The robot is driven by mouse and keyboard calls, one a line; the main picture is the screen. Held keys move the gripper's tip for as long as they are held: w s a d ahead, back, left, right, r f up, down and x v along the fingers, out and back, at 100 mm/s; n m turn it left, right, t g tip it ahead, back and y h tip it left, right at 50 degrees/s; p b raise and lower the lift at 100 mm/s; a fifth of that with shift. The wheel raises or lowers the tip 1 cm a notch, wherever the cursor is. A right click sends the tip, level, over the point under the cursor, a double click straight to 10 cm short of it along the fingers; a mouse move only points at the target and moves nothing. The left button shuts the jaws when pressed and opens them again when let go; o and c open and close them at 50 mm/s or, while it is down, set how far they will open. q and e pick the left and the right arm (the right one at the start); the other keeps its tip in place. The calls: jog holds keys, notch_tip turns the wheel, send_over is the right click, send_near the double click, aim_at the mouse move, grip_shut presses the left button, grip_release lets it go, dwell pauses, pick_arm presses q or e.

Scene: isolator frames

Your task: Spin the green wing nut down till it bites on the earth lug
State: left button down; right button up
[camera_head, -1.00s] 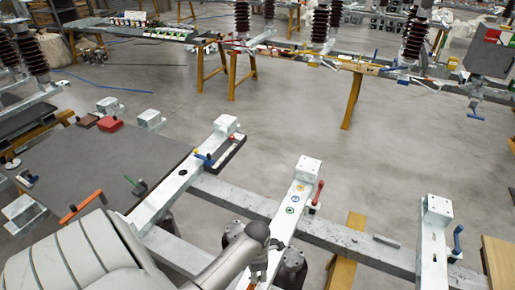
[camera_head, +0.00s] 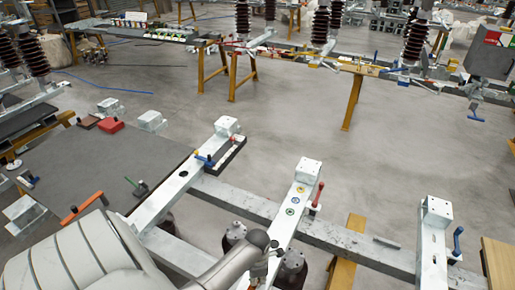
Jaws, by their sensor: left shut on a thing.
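My left gripper (camera_head: 271,254) is low in the picture, at the near part of the middle pale metal beam (camera_head: 285,223). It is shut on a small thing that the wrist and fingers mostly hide. I cannot make out the green wing nut or the earth lug at the fingers. Farther up the same beam is a green ring mark (camera_head: 290,211), with a blue one and a yellow one beyond it. My right gripper is not in view.
A red handle (camera_head: 319,192) stands at the middle beam's far end, and a blue handle (camera_head: 458,240) at the right beam. The left beam carries a small blue-and-yellow part (camera_head: 204,159). A grey table (camera_head: 75,165) with an orange-handled tool (camera_head: 82,207) lies left. Open floor stretches beyond.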

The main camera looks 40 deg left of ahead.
pick_arm(q)
jog(key=shift+m, duration=0.3)
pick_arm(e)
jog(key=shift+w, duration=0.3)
